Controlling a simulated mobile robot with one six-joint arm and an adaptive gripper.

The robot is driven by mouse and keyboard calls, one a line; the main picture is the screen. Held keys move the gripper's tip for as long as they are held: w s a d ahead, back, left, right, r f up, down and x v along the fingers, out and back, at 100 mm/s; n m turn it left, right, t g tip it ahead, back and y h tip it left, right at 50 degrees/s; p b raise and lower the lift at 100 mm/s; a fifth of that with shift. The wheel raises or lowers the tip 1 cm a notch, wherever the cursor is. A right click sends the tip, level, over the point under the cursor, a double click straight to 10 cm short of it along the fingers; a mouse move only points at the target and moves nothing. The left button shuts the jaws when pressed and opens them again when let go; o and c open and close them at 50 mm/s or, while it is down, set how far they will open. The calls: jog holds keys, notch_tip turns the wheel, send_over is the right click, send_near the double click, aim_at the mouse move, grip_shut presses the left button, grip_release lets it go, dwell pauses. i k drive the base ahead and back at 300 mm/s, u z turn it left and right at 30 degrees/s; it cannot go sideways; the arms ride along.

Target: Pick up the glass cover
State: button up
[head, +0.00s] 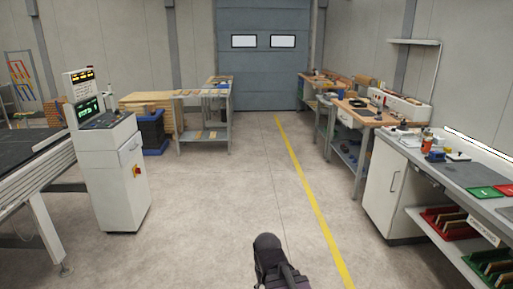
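I cannot make out a glass cover in the head view; it may be among the small items on the right-hand benches, too small to tell. A dark part of my own arm (272,262) shows at the bottom centre, over the floor. My gripper's fingertips cannot be made out, so I cannot see whether it is open or shut. The near right workbench (425,160) holds small bottles, a red tray (484,192) and a green tray (506,189).
A white control cabinet (112,175) and a conveyor (35,165) stand on the left. A table (203,95) stands at the back. A wooden-topped bench (360,117) stands farther along the right. The middle floor (240,190) is clear, with a yellow line (307,190).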

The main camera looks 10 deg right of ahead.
aim_at(448, 168)
jog(key=z, duration=0.15)
jog(key=i, duration=0.75)
jog(key=z, duration=0.55)
jog(key=i, duration=0.7)
jog(key=z, duration=0.8)
jog(key=i, duration=0.55)
jog(key=z, duration=0.9)
jog(key=i, duration=1.3)
jog(key=z, duration=0.25)
